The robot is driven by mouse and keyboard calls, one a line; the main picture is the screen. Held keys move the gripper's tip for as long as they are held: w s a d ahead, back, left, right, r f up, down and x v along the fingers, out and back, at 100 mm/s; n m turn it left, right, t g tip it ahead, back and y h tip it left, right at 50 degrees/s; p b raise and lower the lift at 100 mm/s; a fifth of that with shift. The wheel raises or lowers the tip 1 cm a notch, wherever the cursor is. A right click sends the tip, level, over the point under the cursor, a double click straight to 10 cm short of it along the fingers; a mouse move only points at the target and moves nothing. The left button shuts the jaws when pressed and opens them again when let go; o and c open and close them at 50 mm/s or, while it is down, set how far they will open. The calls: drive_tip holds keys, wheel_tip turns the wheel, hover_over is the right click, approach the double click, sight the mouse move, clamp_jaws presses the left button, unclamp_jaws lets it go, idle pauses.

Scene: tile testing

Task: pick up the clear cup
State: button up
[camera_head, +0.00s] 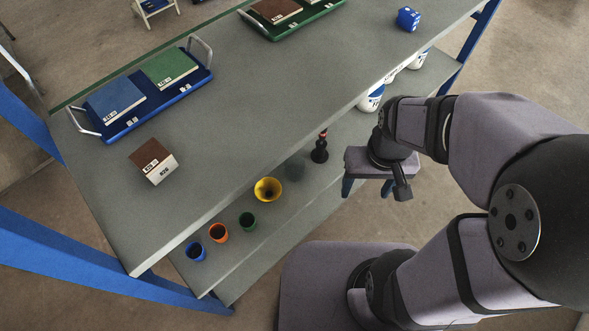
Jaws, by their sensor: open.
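A faint see-through shape, which looks like the clear cup (294,168), stands on the lower shelf, right of and behind the yellow bowl (268,189). Its outline is hard to make out against the grey shelf. My gripper (367,189) is to the right of it, past the shelf's front edge, with its two blue fingers pointing down. The fingers are apart with nothing between them. The gripper is clear of the cup.
A black object with a red band (320,148) stands between the cup and my gripper. Green (247,221), orange (219,233) and blue (195,251) cups stand left on the shelf. The upper tabletop (250,120) overhangs it, holding trays and tiles.

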drive_tip(key=w+a+f+n+t+y+b, duration=0.15)
drive_tip(key=w+a+f+t+b, duration=0.25)
drive_tip(key=w+a+f+b, duration=0.5)
drive_tip(key=w+a+f+n+t+y+b, duration=0.1)
drive_tip(key=w+a+f+t+y+b, duration=0.1)
drive_tip(key=w+a+f+t+b, duration=0.7)
drive_tip(key=m+h+b, duration=0.4)
drive_tip(key=h+b, duration=0.1)
drive_tip(key=b, duration=0.8)
approach(296, 160)
drive_tip(key=shift+w+a+r+t+y, duration=0.2)
drive_tip(key=shift+w+a+r, duration=0.25)
drive_tip(key=shift+a+r, duration=0.15)
drive_tip(key=shift+w+a+r+t+y, duration=0.1)
drive_tip(key=shift+w+a+r+t, duration=0.1)
drive_tip(key=shift+w+a+r, duration=0.35)
drive_tip(key=shift+s+d+f+m+g+h+b, duration=0.35)
drive_tip(key=shift+s+d+f+h, duration=0.35)
drive_tip(key=shift+s+d, duration=0.3)
drive_tip(key=shift+w+d+f+b, duration=0.3)
drive_tip(key=shift+w+f, duration=0.2)
drive_tip(key=shift+w, duration=0.2)
drive_tip(key=shift+a+b+x, duration=0.1)
drive_tip(key=shift+b+x, duration=0.55)
drive_tip(key=shift+x, duration=0.8)
drive_tip(key=shift+a+b+x, duration=0.15)
drive_tip(key=shift+b+x, duration=0.5)
drive_tip(key=shift+x, duration=0.8)
drive_tip(key=shift+f, duration=0.2)
